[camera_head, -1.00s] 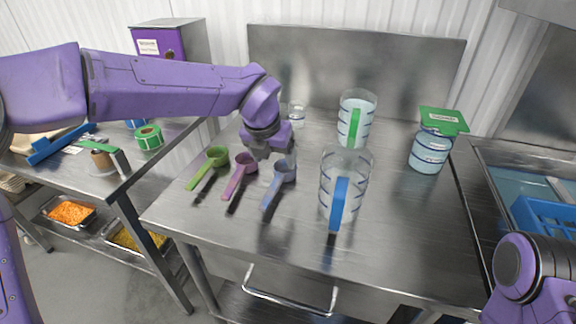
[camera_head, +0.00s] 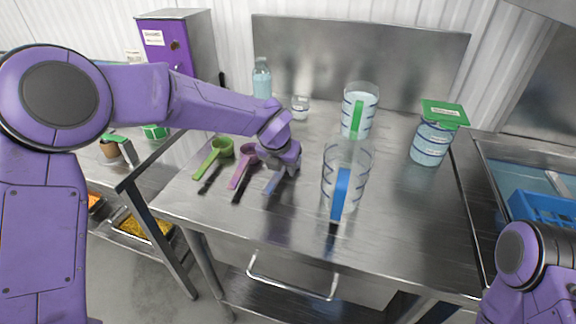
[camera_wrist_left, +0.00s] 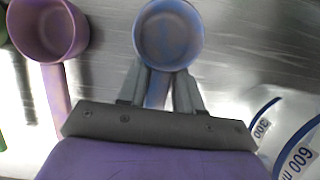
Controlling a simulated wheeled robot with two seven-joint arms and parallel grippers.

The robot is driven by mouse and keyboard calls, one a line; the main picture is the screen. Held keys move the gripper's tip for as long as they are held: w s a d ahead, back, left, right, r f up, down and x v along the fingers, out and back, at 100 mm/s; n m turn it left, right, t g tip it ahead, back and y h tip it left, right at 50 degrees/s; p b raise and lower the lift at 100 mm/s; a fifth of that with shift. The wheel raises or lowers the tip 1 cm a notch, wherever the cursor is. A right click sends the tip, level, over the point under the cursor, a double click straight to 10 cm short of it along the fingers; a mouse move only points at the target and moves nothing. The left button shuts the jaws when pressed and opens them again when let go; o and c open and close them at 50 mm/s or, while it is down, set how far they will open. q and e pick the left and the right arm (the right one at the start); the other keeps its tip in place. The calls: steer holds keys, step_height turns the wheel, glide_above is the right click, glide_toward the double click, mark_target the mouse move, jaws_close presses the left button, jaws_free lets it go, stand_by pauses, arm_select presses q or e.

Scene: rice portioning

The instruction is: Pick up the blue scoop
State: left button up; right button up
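The blue scoop (camera_head: 273,183) lies on the steel table, its cup mostly hidden behind my left gripper (camera_head: 284,172) in the head view. In the left wrist view, the blue scoop's round cup (camera_wrist_left: 168,35) is just beyond the fingertips. Its handle runs between the two fingers of my left gripper (camera_wrist_left: 160,78). The fingers are close to both sides of the handle, but I cannot tell whether they press on it. My right arm shows at the lower right, with its gripper out of view.
A pink scoop (camera_head: 242,168) and a green scoop (camera_head: 214,156) lie to the left of the blue one. A clear pitcher with a blue handle (camera_head: 341,194) stands close on the right. A green-handled pitcher (camera_head: 357,117), a green-lidded container (camera_head: 430,147) and a bottle (camera_head: 262,82) stand farther off.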

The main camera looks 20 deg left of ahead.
arm_select(q)
jaws_close()
steer(key=shift+r, duration=0.1)
